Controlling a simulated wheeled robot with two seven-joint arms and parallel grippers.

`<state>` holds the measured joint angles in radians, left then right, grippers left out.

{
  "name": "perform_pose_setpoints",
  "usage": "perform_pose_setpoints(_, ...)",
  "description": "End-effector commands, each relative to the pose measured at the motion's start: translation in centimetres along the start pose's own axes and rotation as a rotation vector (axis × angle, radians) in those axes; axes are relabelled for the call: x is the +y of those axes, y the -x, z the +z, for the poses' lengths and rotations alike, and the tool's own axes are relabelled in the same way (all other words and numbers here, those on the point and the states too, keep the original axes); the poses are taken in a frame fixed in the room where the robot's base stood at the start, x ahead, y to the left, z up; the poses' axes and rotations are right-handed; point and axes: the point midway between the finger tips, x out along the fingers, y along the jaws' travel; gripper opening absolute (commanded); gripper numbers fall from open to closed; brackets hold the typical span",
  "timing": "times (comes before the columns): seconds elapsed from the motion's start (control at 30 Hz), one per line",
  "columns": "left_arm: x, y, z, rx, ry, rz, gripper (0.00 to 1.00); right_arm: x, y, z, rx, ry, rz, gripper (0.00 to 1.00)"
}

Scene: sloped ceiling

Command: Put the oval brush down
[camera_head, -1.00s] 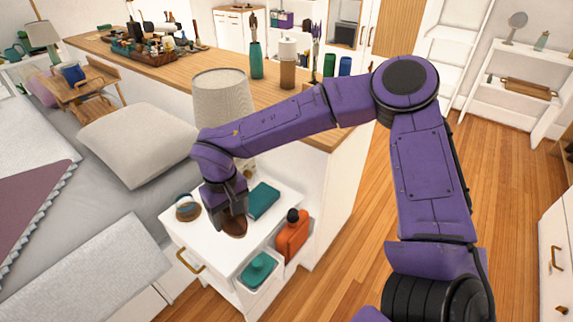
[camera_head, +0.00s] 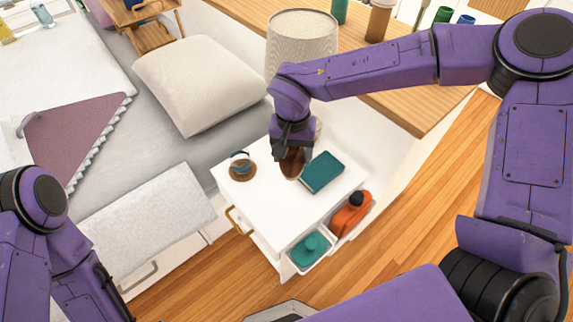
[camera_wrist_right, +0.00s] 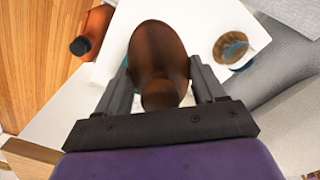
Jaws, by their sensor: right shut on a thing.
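The oval brush (camera_wrist_right: 157,50) is dark brown and glossy. In the right wrist view it lies between the two fingers of my right gripper (camera_wrist_right: 160,88), which is shut on it. In the head view the brush (camera_head: 292,163) shows below my right gripper (camera_head: 293,150), over the white nightstand top (camera_head: 265,205). I cannot tell whether the brush touches the surface. My left arm shows at the lower left of the head view, but its gripper is out of view.
A teal book (camera_head: 322,172) lies right of the brush, and a small cup on a round coaster (camera_head: 242,172) stands left. A lamp (camera_head: 302,42) is behind. An orange bottle (camera_head: 350,215) and a teal item (camera_head: 311,246) sit in side bins. The nightstand's front is clear.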

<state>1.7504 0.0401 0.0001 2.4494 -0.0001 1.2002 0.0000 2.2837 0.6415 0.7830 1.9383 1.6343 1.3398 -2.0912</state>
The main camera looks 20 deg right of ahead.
Motion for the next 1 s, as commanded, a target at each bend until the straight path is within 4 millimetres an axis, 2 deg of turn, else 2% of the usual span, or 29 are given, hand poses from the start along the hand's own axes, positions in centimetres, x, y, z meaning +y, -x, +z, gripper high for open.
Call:
perform_pose_setpoints(0.3, 0.0, -1.0, 0.5, -0.002, -0.001, -0.001, 1.0, -3.9, -2.5, 5.9, 0.009, -0.94, 0.01, 0.41)
perform_pose_setpoints(0.6, 0.1, -1.7, 0.8, -0.001, 0.0, -0.001, 1.0, -6.5, -4.2, 12.1, 0.0, -1.828, 0.004, 0.41)
perform_pose_setpoints(0.7, 0.1, -1.9, 0.8, -0.001, 0.0, -0.001, 1.0, -7.1, -4.6, 13.7, -0.008, -2.062, 0.003, 0.41)
perform_pose_setpoints(0.83, 0.1, -2.0, 0.9, -0.001, 0.0, -0.001, 1.0, -7.5, -4.8, 15.1, -0.017, -2.259, 0.005, 0.41)
perform_pose_setpoints(0.93, 0.1, -1.9, 0.8, -0.001, 0.0, -0.001, 1.0, -7.5, -4.9, 15.2, -0.02, -2.327, 0.007, 0.41)
perform_pose_setpoints(1.0, 0.1, -1.7, 0.8, -0.001, 0.0, 0.0, 1.0, -7.2, -5.2, 14.3, -0.02, -2.344, 0.007, 0.41)
